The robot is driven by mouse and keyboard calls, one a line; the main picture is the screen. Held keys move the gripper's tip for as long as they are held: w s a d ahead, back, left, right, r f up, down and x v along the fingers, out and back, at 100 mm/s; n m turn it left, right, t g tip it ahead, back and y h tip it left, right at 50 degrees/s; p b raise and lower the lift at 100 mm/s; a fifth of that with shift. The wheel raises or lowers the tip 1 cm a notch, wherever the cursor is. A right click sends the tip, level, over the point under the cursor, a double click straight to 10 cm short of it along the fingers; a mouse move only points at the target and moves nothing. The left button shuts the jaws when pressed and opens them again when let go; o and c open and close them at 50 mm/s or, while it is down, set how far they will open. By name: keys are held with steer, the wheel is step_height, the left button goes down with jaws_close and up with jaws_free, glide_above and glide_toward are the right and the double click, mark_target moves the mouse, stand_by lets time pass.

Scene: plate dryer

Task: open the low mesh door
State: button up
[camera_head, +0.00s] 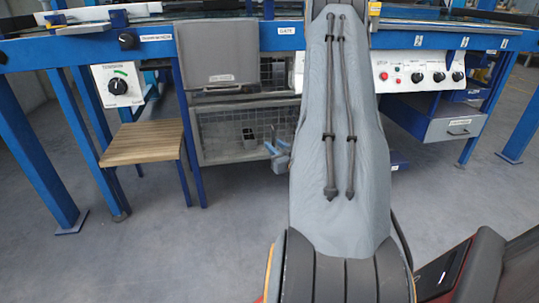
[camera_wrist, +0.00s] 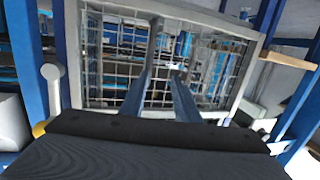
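The low mesh door (camera_head: 222,127) is a grey-framed wire panel under the blue beam, below a grey cover. My arm hides its right side in the head view. In the wrist view its grey frame and mesh (camera_wrist: 108,60) fill the middle, tilted. I cannot tell for sure whether it is fully closed. My gripper (camera_head: 272,147) shows only in part, low by the door's right side. In the wrist view its two blue-grey fingers (camera_wrist: 165,50) are apart, with mesh visible between them. They overlap the door in the picture; contact is unclear. Nothing held is visible.
A wooden-topped stool (camera_head: 143,143) stands left of the door. A tension knob box (camera_head: 119,86) hangs at the left, and a control panel (camera_head: 418,73) is at the right. A grey drawer (camera_head: 455,126) is farther right. The floor in front is clear.

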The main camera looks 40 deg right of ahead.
mark_target(273, 141)
steer(key=shift+t+h, duration=0.4)
steer(key=shift+t, duration=0.2)
steer(key=shift+w+d+f+b, duration=0.35)
steer(key=shift+w+d+b, duration=0.45)
steer(key=shift+w, duration=0.2)
steer(key=shift+w+d+f+b, duration=0.4)
steer(key=shift+w+d+b, duration=0.25)
steer(key=shift+w+b, duration=0.35)
steer(key=shift+w+d+f+b, duration=0.35)
steer(key=shift+w+d+b, duration=0.45)
steer(key=shift+w, duration=0.2)
jaws_close()
